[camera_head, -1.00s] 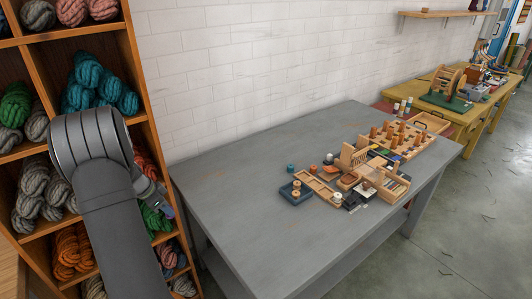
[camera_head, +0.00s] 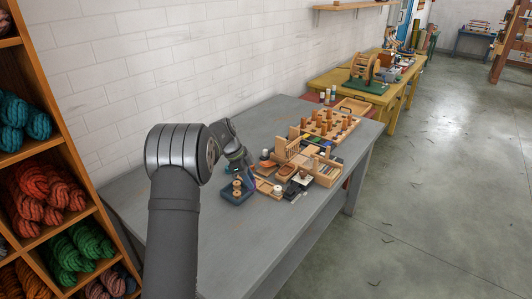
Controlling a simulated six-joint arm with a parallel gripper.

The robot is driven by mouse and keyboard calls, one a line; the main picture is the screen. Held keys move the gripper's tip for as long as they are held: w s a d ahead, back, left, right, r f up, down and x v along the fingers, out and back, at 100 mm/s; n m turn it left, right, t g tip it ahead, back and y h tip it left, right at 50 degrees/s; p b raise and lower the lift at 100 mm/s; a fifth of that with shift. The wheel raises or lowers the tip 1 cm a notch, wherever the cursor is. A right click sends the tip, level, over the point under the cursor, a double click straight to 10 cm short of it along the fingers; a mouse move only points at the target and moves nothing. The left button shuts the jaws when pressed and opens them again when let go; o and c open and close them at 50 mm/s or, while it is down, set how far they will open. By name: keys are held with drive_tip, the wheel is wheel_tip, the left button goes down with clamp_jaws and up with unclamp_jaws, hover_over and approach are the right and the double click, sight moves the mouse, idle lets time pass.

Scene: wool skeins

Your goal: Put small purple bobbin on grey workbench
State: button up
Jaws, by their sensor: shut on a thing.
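My gripper (camera_head: 246,167) is small in the head view, at the end of my dark grey arm. It hangs over the grey workbench (camera_head: 210,245), near the cluster of wooden pieces. A small purple shape, the bobbin (camera_head: 252,185), shows just below the gripper's end, and the jaws are shut on it. The fingers are too small and partly hidden to show in detail. I cannot tell how far the bobbin is above the bench top.
A blue tray with bobbins (camera_head: 236,197) lies beside the gripper. Wooden racks and boxes (camera_head: 325,172) and a peg board (camera_head: 325,128) fill the bench's far right part. The bench's near part is bare. A shelf of wool skeins (camera_head: 70,185) stands at left.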

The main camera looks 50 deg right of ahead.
drive_tip(key=s+d+r+m, duration=0.1)
drive_tip(key=s+d+m, duration=0.1)
drive_tip(key=s+d, duration=0.5)
hover_over(259, 197)
drive_tip(key=w, duration=0.1)
drive_tip(key=shift+y, duration=0.4)
drive_tip(key=f, duration=0.6)
drive_tip(key=shift+w+a+f, duration=0.2)
drive_tip(key=shift+a+f, duration=0.1)
drive_tip(key=shift+f, duration=2.05)
drive_tip(key=shift+f, duration=0.2)
drive_tip(key=o, duration=1)
drive_tip(key=shift+r, duration=0.15)
